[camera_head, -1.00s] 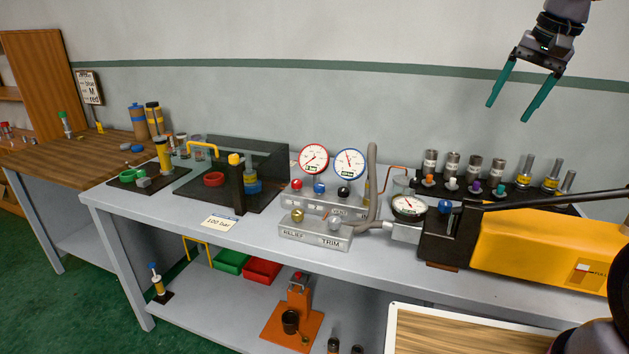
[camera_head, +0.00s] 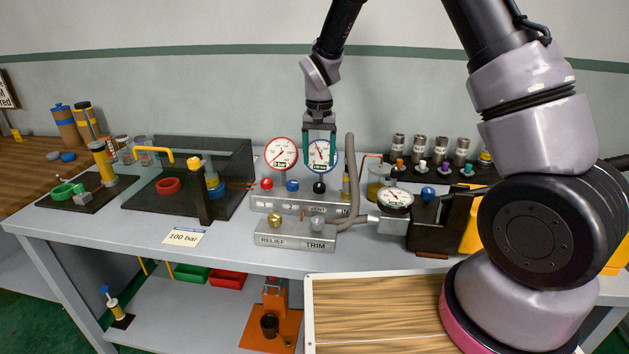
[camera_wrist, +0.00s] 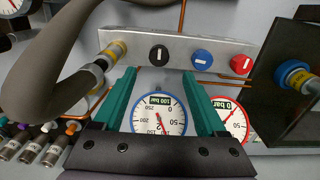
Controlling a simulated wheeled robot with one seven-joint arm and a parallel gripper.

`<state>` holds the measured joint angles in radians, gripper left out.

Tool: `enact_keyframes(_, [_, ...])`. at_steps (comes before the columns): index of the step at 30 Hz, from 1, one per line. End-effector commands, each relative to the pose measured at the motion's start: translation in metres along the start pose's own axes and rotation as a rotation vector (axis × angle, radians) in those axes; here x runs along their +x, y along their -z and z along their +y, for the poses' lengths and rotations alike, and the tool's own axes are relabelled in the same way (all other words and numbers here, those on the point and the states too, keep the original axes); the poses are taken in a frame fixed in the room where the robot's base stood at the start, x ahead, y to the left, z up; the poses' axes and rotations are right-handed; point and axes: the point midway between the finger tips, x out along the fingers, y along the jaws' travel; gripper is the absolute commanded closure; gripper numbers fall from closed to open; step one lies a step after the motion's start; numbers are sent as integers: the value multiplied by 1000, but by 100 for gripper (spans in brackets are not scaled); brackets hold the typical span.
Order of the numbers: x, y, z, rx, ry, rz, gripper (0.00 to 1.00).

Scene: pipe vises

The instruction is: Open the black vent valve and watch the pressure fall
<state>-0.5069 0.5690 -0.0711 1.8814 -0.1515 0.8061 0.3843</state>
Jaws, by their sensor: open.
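The black vent valve knob (camera_head: 319,187) sits at the right of a row of three knobs on a grey manifold block (camera_head: 262,204), below the blue-rimmed gauge (camera_head: 313,160). My gripper (camera_head: 320,170) is open and empty, pointing down above the black knob, its teal fingers in front of the blue-rimmed gauge. In the wrist view the black knob (camera_wrist: 159,55) lies just beyond and between the fingertips, apart from them; its white mark runs lengthwise in the picture. The blue-rimmed gauge (camera_wrist: 158,115) appears upside down between the fingers. The red-rimmed gauge (camera_head: 281,154) stands to the left.
The blue knob (camera_head: 292,186) and red knob (camera_head: 267,184) are close left of the black one. A thick grey hose (camera_head: 352,180) rises close to the right. The RELIEF/TRIM block (camera_head: 290,240) stands in front. A dark screened enclosure (camera_head: 230,160) is further left.

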Motion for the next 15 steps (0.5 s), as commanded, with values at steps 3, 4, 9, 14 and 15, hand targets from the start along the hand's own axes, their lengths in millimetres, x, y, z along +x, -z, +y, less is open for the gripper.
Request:
enact_keyframes(3, [26, -1, 1, 0, -3, -4, 26])
enact_keyframes(4, [31, -1, 1, 0, -2, -3, 26])
enact_keyframes(9, [60, -1, 1, 2, -2, -3, 26])
enact_keyframes(14, [75, 0, 1, 0, -1, -2, 26])
enact_keyframes(15, [77, 0, 0, 0, 0, -1, 26])
